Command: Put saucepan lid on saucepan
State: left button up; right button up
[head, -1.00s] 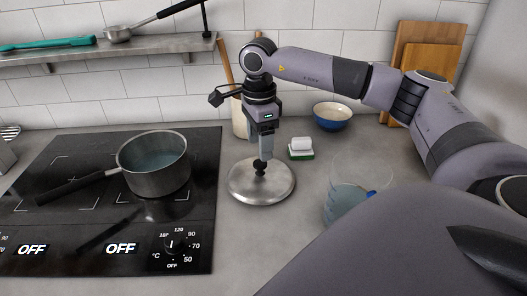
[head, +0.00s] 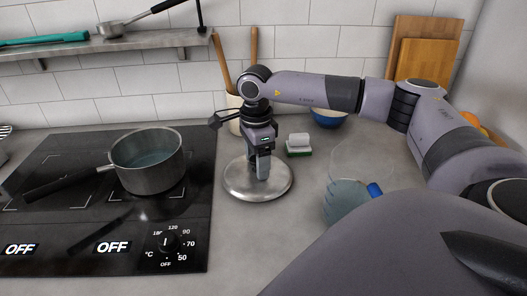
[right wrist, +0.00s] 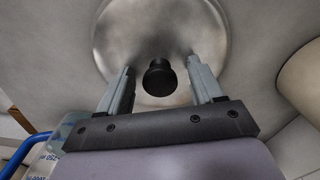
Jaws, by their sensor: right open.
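The saucepan lid (head: 240,185) is a round metal disc lying flat on the counter, right of the hob. Its black knob (right wrist: 160,77) shows in the right wrist view between the two fingers, apart from both. My right gripper (head: 263,172) points down over the lid, and in the right wrist view the gripper (right wrist: 162,80) is open around the knob. In the head view the fingers hide the knob. The saucepan (head: 150,165) stands upright on the hob, uncovered, with bluish contents and its handle pointing left. My left gripper is not in view.
The black hob (head: 100,225) fills the left. Right of the lid stand a clear jug (head: 345,205) with a blue handle and a sponge (head: 299,145). A utensil pot (head: 233,112) and blue bowl (head: 328,118) are behind. A shelf (head: 110,47) hangs above the hob.

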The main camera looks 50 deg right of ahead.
grip_shut()
jog(key=shift+r, duration=0.25)
jog(key=shift+r+p, duration=0.8)
jog(key=shift+r+p, duration=0.7)
jog(key=shift+r, duration=1.8)
